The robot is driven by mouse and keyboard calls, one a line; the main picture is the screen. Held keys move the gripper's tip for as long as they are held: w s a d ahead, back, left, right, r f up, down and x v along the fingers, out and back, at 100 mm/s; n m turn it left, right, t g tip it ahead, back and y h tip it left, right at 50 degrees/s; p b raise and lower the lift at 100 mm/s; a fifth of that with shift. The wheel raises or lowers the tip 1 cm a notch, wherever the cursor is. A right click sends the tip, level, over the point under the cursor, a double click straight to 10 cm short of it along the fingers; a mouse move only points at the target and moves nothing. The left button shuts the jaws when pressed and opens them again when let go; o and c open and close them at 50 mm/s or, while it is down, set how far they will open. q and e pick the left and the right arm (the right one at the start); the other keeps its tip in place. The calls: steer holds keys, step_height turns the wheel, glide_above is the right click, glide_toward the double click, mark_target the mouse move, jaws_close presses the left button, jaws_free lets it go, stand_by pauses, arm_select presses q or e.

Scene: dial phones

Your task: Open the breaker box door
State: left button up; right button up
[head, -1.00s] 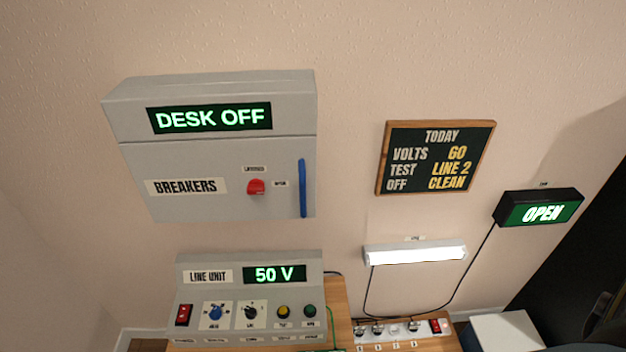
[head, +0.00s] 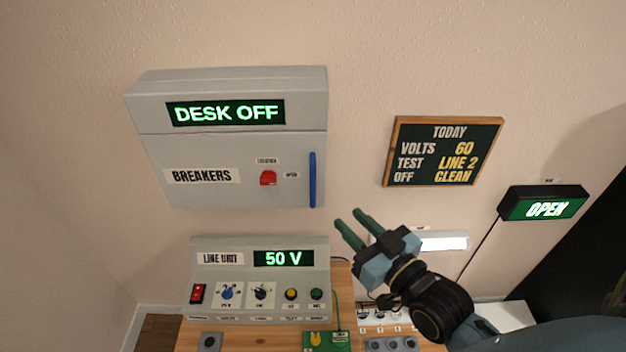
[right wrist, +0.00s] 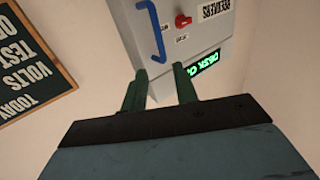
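The grey breaker box (head: 240,145) hangs on the wall, its door shut, with a "BREAKERS" label and a "DESK OFF" display above the door. A red knob (head: 268,178) and a vertical blue handle (head: 312,180) are on the door's right side. My right gripper (head: 357,229) is open and empty, below and to the right of the handle, apart from it. In the right wrist view the two green fingers (right wrist: 160,90) stand apart, with the blue handle (right wrist: 151,30) and red knob (right wrist: 183,21) beyond them. My left gripper is not in view.
Below the box, the line unit (head: 260,280) reading "50 V" stands on a wooden desk (head: 250,337). A chalkboard (head: 443,152), a lit lamp (head: 444,243) and a green "OPEN" sign (head: 543,204) are on the wall to the right. The wall between box and chalkboard is clear.

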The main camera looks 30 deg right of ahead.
mark_target(315, 185)
steer(key=w, duration=0.4)
steer(key=w+a, duration=0.1)
steer(key=w, duration=0.8)
steer(key=shift+w+a+r, duration=0.1)
steer(key=shift+a+r, duration=0.05)
steer(key=shift+a, duration=0.25)
jaws_close()
